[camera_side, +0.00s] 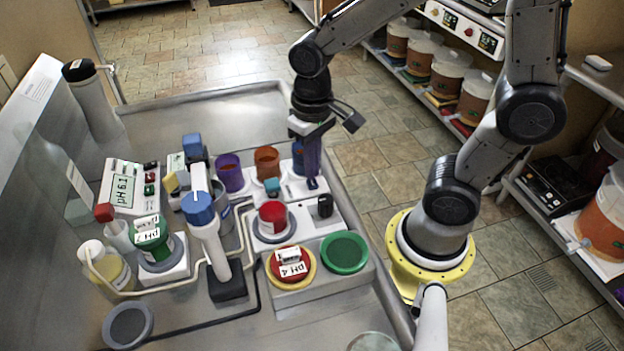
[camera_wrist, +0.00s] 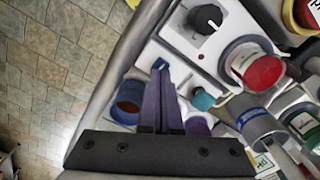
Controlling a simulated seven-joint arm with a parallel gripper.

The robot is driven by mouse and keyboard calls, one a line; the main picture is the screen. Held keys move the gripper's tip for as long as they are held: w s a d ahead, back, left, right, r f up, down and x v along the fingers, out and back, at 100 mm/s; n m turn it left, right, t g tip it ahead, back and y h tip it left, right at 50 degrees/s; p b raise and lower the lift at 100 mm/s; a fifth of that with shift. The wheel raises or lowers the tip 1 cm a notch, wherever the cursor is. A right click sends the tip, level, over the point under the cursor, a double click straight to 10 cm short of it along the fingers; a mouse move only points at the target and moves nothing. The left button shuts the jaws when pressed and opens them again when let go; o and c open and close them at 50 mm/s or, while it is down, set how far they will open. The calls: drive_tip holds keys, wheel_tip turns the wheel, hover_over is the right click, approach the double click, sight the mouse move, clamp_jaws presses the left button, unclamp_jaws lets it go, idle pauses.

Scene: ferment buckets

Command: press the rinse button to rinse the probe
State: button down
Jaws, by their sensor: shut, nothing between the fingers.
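My gripper (camera_side: 313,178) points down over the right side of the white base unit, its purple fingers together and empty. In the wrist view, my fingertips (camera_wrist: 160,76) are close together just short of a small blue button (camera_wrist: 160,63) on the white surface. The blue button (camera_side: 312,183) shows partly under the fingertips in the side view; I cannot tell whether they touch it. No label shows on it. A blue-jointed white stand arm (camera_side: 201,208) is at centre left, and I cannot clearly make out the probe. A pH meter (camera_side: 124,188) reads 6.1.
A black knob (camera_side: 325,205) and a red-filled cup (camera_side: 272,214) stand near the button. A teal piece (camera_side: 272,186), a purple cup (camera_side: 229,173) and an orange cup (camera_side: 266,161) are left of my gripper. The steel tray is clear at the back.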

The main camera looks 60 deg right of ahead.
sight(315, 183)
drive_tip(key=shift+f, duration=1.05)
drive_tip(key=shift+r, duration=3.05)
idle(0.7)
drive_tip(key=shift+s+f+n, duration=0.15)
drive_tip(key=shift+s+n, duration=0.15)
drive_tip(key=shift+n, duration=0.2)
drive_tip(key=s+d+r+n+t, duration=0.1)
drive_tip(key=s+r+n+t, duration=0.1)
drive_tip(key=s+r+t, duration=0.3)
drive_tip(key=shift+s+d+r+t, duration=0.35)
drive_tip(key=shift+s+r, duration=0.75)
drive_tip(key=shift+s, duration=0.4)
